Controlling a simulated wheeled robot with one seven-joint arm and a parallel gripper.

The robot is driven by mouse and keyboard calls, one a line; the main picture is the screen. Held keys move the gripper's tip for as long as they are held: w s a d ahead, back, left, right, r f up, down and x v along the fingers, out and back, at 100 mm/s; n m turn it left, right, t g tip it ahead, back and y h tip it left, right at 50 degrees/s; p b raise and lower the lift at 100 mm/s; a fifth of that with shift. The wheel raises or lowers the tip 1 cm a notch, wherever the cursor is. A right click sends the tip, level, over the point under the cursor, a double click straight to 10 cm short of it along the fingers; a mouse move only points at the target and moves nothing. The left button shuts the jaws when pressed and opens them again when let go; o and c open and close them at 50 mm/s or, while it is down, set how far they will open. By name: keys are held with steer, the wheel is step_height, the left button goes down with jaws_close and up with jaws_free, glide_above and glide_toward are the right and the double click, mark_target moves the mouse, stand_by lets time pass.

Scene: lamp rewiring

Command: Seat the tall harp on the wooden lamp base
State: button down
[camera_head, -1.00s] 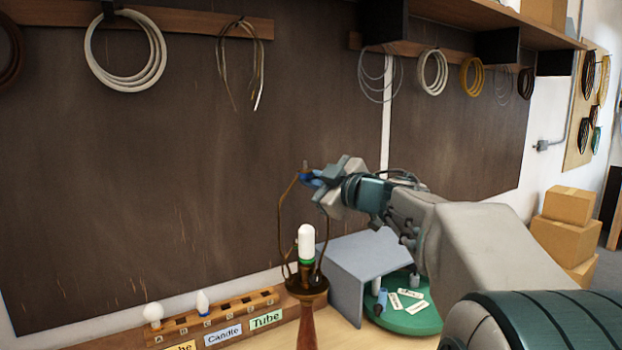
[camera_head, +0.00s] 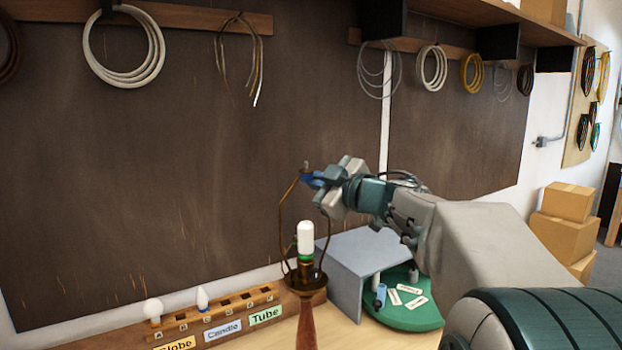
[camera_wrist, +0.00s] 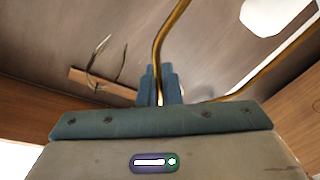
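The tall harp (camera_head: 283,214) is a thin brass loop standing upright around a white tube bulb (camera_head: 305,238). My gripper (camera_head: 309,180) is shut on the harp near its top; the blue fingertips are against the brass wire. In the wrist view the harp (camera_wrist: 172,35) runs up from between the blue fingers (camera_wrist: 160,87). The wooden lamp base (camera_head: 307,326) stands below, with a dark round cup (camera_head: 307,284) at its top. The harp's lower ends reach down to about the cup; whether they are seated cannot be told.
A wooden bulb rack (camera_head: 200,318) with Globe, Candle and Tube labels stands at left. A grey angled panel (camera_head: 345,268) and a green round tray (camera_head: 415,316) with small tags stand close on the right. Wire coils hang on the wall behind.

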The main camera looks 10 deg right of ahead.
steer(key=shift+f, duration=0.15)
stand_by(0.6)
steer(key=c, duration=1.5)
jaws_free()
steer(key=shift+c, duration=0.2)
